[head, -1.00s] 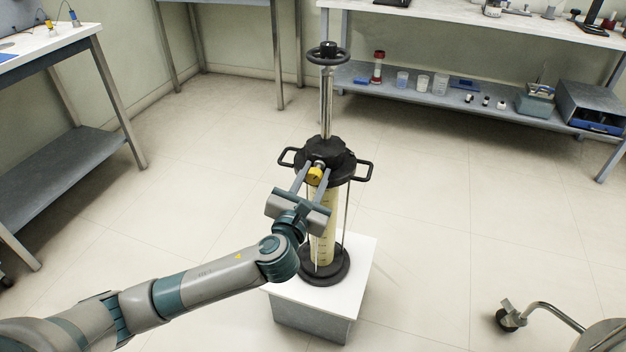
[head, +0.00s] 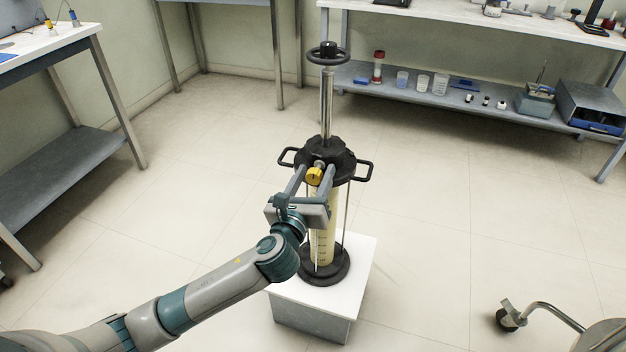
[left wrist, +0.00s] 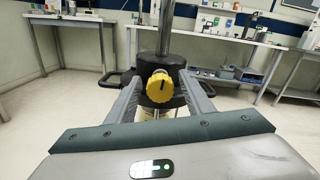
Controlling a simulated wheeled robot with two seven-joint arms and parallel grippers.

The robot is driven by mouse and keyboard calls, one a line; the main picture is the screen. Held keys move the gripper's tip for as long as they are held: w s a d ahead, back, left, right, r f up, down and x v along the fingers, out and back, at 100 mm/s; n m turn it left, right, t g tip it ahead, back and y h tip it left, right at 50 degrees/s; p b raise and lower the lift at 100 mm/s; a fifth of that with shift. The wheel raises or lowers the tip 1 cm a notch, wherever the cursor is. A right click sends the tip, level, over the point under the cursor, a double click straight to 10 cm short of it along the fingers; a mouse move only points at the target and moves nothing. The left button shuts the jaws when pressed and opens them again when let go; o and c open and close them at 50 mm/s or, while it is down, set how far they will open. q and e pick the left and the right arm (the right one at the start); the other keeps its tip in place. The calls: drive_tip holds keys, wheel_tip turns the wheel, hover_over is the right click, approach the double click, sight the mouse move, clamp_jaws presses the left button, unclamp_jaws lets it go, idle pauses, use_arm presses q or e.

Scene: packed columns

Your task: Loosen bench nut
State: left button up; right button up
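A tall packed column (head: 322,235) with a pale yellow, marked tube stands upright on a white-topped grey block. Its black head (head: 333,148) has two side handles, and a yellow knob-like nut (head: 314,176) faces me on its front. The nut also shows in the left wrist view (left wrist: 160,87), with a dark mark on its face. My left gripper (head: 314,180) is open, with one finger on each side of the nut. In the left wrist view gaps show between the nut and both fingers (left wrist: 161,88). My right gripper is not in view.
A black handwheel (head: 328,53) tops the column's metal rod. The white-topped block (head: 358,262) stands on open floor. A bench shelf (head: 450,92) with jars and boxes is behind, another bench (head: 60,42) at left. A caster (head: 508,318) shows at lower right.

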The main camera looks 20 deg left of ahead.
sight(313, 179)
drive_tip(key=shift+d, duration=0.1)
use_arm(q)
drive_tip(key=shift+s+r+p, duration=0.1)
drive_tip(key=shift+s+p, duration=0.65)
drive_tip(key=shift+s, duration=0.45)
drive_tip(key=shift+s+p, duration=0.9)
drive_tip(key=shift+s, duration=1.4)
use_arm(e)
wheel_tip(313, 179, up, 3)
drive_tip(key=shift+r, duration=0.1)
use_arm(q)
drive_tip(key=s+a+f+n+g+p, duration=0.1)
drive_tip(key=s+f+n+g+p, duration=0.45)
drive_tip(key=f, duration=0.85)
drive_tip(key=s+f+n+g+b, duration=0.1)
drive_tip(key=f+n+g, duration=0.1)
drive_tip(key=f+n, duration=0.95)
drive_tip(key=s+d+f+n+g+h+p, duration=0.1)
drive_tip(key=s+f+n+g+p, duration=0.3)
drive_tip(key=s+f+n, duration=0.9)
drive_tip(key=s+f+g, duration=0.1)
drive_tip(key=s+f, duration=0.8)
drive_tip(key=s, duration=0.3)
drive_tip(key=shift+n, duration=0.4)
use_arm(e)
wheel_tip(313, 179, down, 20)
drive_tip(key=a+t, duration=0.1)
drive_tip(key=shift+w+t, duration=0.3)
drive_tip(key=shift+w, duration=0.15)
